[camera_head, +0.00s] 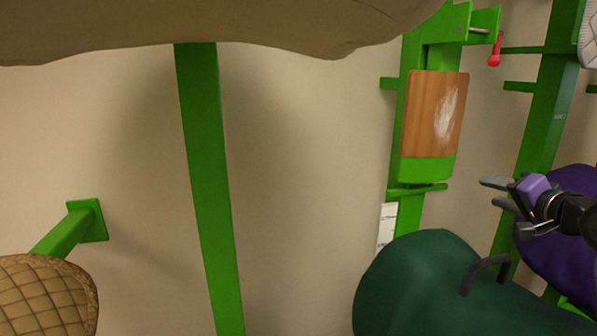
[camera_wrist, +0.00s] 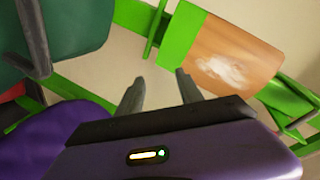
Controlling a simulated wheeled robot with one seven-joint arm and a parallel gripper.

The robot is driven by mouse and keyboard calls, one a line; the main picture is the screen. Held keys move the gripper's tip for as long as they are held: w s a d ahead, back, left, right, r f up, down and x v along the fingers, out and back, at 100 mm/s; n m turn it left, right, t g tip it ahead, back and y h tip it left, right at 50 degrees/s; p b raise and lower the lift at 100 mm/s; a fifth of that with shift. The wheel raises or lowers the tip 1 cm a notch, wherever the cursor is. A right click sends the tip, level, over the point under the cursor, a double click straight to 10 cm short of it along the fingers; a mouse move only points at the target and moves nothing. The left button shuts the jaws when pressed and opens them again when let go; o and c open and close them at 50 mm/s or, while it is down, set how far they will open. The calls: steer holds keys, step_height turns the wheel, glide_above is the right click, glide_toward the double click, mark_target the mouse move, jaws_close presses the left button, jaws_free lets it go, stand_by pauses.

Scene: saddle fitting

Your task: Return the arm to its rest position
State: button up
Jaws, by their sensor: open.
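My gripper (camera_head: 496,193) is at the right of the head view, open and empty, pointing left. In the wrist view its two grey fingers (camera_wrist: 160,92) stand apart with nothing between them. It is right of and below the brown wooden board (camera_head: 434,112), above the dark green saddle-shaped form (camera_head: 430,275), and in front of the green post at the right. The board also shows in the wrist view (camera_wrist: 240,62). My gripper touches nothing that I can make out.
A purple form (camera_head: 560,235) sits behind my wrist. A red-handled item (camera_head: 495,52) hangs at the upper right. A green post (camera_head: 207,180) stands left of centre. A tan quilted pad (camera_head: 45,295) is at lower left. A brown form (camera_head: 210,22) spans the top. Bare wall lies between.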

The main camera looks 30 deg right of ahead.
steer(key=s+a+f+n+t+h+b, duration=0.1)
steer(key=s+a+f+n+t+h, duration=0.15)
steer(key=a+f, duration=0.75)
steer(key=s+a+f+n+t+h+b, duration=0.1)
steer(key=s+a+f+n, duration=0.15)
steer(key=a+f, duration=0.7)
steer(key=s+a+f+n+g+y, duration=0.1)
steer(key=s+a+f+n+y, duration=0.2)
steer(key=s+a, duration=0.5)
steer(key=s+a+f+n+y+b, duration=0.1)
steer(key=s+a+f+n+y, duration=0.2)
steer(key=s+a, duration=0.5)
steer(key=s+a+f+n+g+y, duration=0.1)
steer(key=s+a+f+n+y, duration=0.2)
steer(key=s+a, duration=0.6)
steer(key=shift+a+f+n+g+y+b, duration=0.4)
steer(key=shift+a+f+n, duration=0.15)
steer(key=shift+f+n, duration=0.2)
